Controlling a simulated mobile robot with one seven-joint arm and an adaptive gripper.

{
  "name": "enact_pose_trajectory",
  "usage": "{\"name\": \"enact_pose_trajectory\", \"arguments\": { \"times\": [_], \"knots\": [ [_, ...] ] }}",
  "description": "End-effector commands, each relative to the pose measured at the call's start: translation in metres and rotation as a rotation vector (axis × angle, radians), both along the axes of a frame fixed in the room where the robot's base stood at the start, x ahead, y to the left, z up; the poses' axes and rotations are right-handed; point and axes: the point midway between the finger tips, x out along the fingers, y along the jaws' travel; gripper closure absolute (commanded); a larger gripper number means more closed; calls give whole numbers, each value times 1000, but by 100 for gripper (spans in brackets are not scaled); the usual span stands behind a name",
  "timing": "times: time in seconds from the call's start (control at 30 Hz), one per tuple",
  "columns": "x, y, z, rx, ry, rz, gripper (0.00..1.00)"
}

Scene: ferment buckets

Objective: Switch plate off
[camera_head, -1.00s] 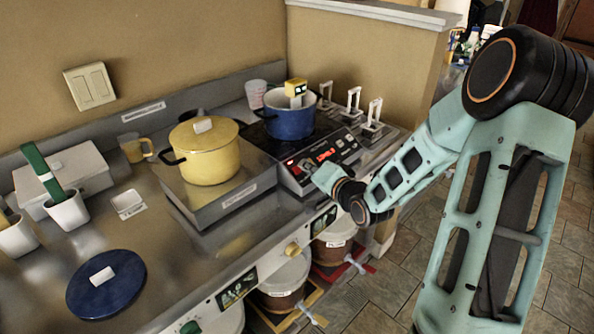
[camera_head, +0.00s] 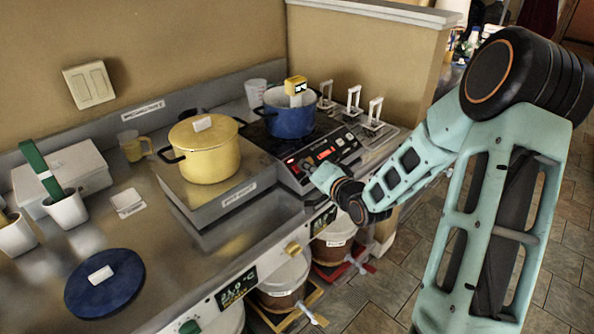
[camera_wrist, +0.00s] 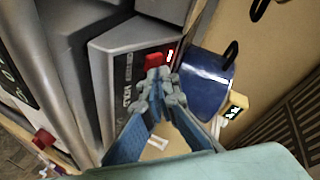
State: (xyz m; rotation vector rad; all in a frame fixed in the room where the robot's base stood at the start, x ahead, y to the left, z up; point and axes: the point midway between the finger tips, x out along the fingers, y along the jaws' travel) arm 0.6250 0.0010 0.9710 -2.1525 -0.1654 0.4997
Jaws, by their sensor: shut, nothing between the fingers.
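The black-topped plate (camera_head: 292,177) stands on the counter with the blue pot (camera_head: 290,121) on it. In the wrist view a red button (camera_wrist: 155,60) shows on the panel (camera_wrist: 125,80), beside the blue pot (camera_wrist: 203,80). My gripper (camera_wrist: 160,84) is shut and empty, its fingertips just in front of the red button; I cannot tell whether they touch it. In the head view my gripper's hand is at the panel's right front, its fingertips not clear.
A yellow pot (camera_head: 206,158) stands on a grey block (camera_head: 232,195) left of the plate. A yellow-and-black device (camera_head: 296,86) is at the blue pot's rim. White clips (camera_head: 353,101) stand to the right. Lidded buckets (camera_head: 285,280) sit below the counter. A blue lid (camera_head: 104,285) lies front left.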

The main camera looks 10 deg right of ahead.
Motion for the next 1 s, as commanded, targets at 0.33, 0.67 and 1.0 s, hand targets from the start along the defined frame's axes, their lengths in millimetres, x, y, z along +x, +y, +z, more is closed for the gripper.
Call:
{"name": "enact_pose_trajectory", "arguments": {
  "times": [0.33, 0.67, 1.0],
  "knots": [
    [0, 0, 0, 0, 0, 0, 100],
    [2, 1, -4, 0, 0, 0, 100],
    [-1, -1, 4, 0, 1, -1, 100]
  ]
}}
